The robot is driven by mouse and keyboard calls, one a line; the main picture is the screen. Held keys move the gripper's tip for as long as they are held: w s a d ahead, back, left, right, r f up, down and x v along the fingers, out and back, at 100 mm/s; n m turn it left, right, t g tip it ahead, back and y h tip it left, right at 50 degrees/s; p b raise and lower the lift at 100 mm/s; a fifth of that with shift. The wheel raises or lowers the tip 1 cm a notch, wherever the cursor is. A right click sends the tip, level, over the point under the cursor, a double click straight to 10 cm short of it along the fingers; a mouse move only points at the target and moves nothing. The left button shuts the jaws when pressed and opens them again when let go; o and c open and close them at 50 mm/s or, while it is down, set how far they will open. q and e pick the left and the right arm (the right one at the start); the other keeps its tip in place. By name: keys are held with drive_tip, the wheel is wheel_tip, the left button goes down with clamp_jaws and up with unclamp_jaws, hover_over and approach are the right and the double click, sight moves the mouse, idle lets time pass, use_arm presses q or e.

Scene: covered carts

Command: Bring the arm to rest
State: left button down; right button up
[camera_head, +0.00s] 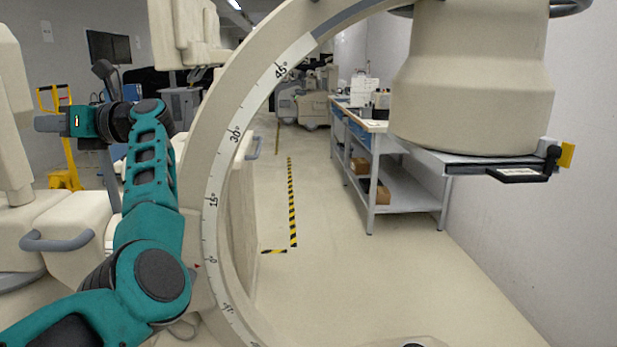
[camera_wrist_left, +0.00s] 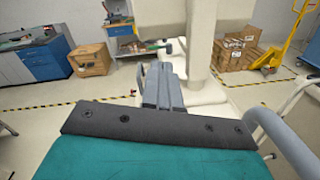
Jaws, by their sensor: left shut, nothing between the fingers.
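My left arm is teal with dark joints and comes in from the lower left in the head view. Its left gripper (camera_head: 42,124) is raised and points to the left, with grey fingers shut and nothing between them. In the left wrist view the shut fingers (camera_wrist_left: 162,68) stand upright at the centre, in front of a pale machine column. My right gripper is not in view.
A large pale C-shaped arc (camera_head: 222,150) with degree marks stands close beside my left arm. Its thick head (camera_head: 470,85) hangs at upper right. A grey shelf table (camera_head: 405,180) stands along the right wall. The aisle floor between is clear. A yellow pallet jack (camera_wrist_left: 285,50) shows behind.

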use_arm(q)
drive_tip(key=s+d+f+n+t+h, duration=0.1)
drive_tip(key=d+f+n+t+h, duration=0.35)
drive_tip(key=f+n+t, duration=0.4)
drive_tip(key=s+d+f+n+t+h, duration=0.1)
drive_tip(key=d+f+n+t+h, duration=0.4)
drive_tip(key=f+n, duration=0.65)
drive_tip(key=s+d+f+n+t+h, duration=0.1)
drive_tip(key=d+f+n+t+h, duration=0.3)
drive_tip(key=f+n+t, duration=0.6)
drive_tip(key=s+d+f+m+g+h, duration=0.3)
drive_tip(key=s+d+f+m+g, duration=0.3)
drive_tip(key=s+f, duration=0.5)
drive_tip(key=s+d+f+m+g+h, duration=0.3)
drive_tip(key=s+d+f+m+g, duration=0.2)
drive_tip(key=s+d+f, duration=0.4)
drive_tip(key=s+f+g, duration=0.1)
drive_tip(key=s+f, duration=0.1)
drive_tip(key=s, duration=0.3)
drive_tip(key=shift+s+d+m+h, duration=0.15)
drive_tip(key=shift+d+m+h, duration=0.15)
drive_tip(key=shift+m+h, duration=0.1)
